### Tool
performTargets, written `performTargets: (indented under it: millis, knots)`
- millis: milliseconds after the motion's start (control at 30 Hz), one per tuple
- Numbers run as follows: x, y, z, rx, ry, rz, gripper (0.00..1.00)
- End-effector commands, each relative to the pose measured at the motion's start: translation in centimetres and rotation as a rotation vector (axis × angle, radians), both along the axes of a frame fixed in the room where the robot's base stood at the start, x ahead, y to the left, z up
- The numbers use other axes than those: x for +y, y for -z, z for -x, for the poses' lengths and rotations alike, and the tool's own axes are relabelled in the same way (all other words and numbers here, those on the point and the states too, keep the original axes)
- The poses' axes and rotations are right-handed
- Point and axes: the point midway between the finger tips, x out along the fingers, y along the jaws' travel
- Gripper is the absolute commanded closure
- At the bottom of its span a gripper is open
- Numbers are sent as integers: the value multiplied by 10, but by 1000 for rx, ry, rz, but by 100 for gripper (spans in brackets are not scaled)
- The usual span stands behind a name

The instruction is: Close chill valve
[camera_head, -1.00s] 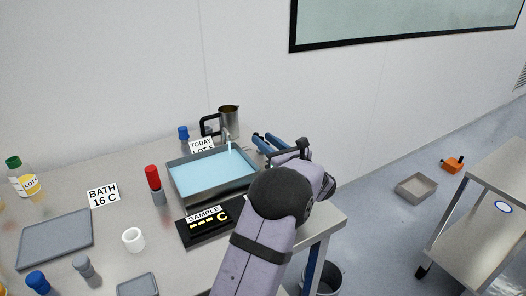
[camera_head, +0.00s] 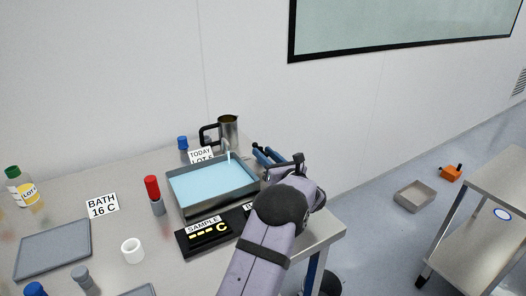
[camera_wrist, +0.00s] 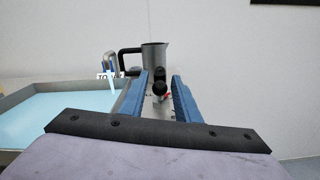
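My gripper (camera_head: 266,155) has two blue fingers and is at the right back corner of the bath tray (camera_head: 224,205). In the wrist view the fingers (camera_wrist: 162,92) are apart, pointing ahead. A small dark round knob (camera_wrist: 160,79) with a dark body below it shows in the gap between them, with a bit of red near it. This may be the chill valve, but I cannot tell for sure. I cannot tell whether the fingers touch it. In the head view that part is hidden by my arm and gripper. The tray holds pale blue liquid.
A steel jug (camera_head: 229,132) with a black handle stands behind the tray. A red-capped bottle (camera_head: 153,190) and a black sample holder (camera_head: 190,243) are near the tray. The table edge is close on the right.

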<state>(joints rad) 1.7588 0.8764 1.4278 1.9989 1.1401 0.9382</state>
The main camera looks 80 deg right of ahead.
Motion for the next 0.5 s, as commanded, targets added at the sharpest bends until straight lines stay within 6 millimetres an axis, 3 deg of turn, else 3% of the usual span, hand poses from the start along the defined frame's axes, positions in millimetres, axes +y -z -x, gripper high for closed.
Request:
performTargets:
  millis: [433,467,500]
  knots:
    - [-8,1,-8,0,0,-1,71]
    - [-8,0,-8,1,0,-1,73]
    - [-8,0,-9,1,0,-1,82]
